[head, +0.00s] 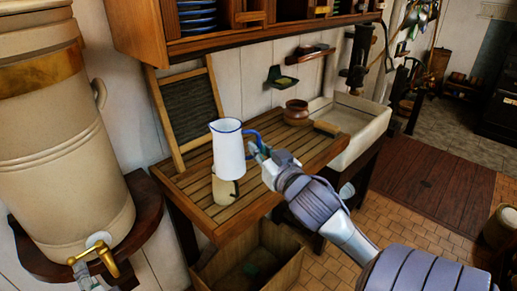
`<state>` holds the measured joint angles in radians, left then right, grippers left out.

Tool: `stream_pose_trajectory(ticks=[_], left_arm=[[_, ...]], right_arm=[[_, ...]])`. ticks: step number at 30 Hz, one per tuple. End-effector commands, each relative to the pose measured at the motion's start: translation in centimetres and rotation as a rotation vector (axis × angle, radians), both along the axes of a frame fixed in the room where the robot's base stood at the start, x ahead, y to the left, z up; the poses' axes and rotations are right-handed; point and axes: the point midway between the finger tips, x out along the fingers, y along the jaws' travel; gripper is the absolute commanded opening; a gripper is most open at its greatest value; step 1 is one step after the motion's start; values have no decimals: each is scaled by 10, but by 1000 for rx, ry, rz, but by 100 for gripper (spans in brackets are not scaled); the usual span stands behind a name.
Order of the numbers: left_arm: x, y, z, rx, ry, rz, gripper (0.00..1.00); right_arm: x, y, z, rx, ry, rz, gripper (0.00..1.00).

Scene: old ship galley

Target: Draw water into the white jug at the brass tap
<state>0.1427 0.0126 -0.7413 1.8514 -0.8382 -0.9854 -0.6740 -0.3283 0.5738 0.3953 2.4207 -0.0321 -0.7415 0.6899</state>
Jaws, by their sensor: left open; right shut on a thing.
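The white jug (228,152) has a blue rim and a blue handle and is upright over the slatted wooden board. My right gripper (257,152) is shut on its handle from the right. The jug's base covers the top of a cream mug (223,191) on the board; the jug looks raised, but the gap is hard to judge. The brass tap (97,255) sticks out low on the big stoneware crock (60,150) at the left. My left gripper (97,281) is open just below the tap, cut off by the bottom edge; whether it touches the tap is unclear.
A washboard (188,112) leans on the wall behind the jug. A brown pot (296,112) and a brush (326,128) are near the pale sink (350,120). A wooden shelf (240,38) hangs above. A wooden crate (250,262) stands below the board.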

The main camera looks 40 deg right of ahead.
Motion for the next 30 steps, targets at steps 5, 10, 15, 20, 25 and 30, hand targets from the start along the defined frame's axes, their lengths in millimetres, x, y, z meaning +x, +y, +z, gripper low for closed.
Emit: stream_pose_trajectory(ticks=[5,10,15,20,25,30], left_arm=[[1,0,0,-1,0,0,62],[1,0,0,-1,0,0,62],[1,0,0,-1,0,0,62],[1,0,0,-1,0,0,62],[1,0,0,-1,0,0,62],[1,0,0,-1,0,0,62]], right_arm=[[0,0,1,-1,-2,1,0],[0,0,0,0,-2,1,0],[8,1,-26,8,2,19,0],[24,13,-90,13,6,74,0],[32,46,-168,13,6,156,0],[29,94,-238,13,5,240,0]])
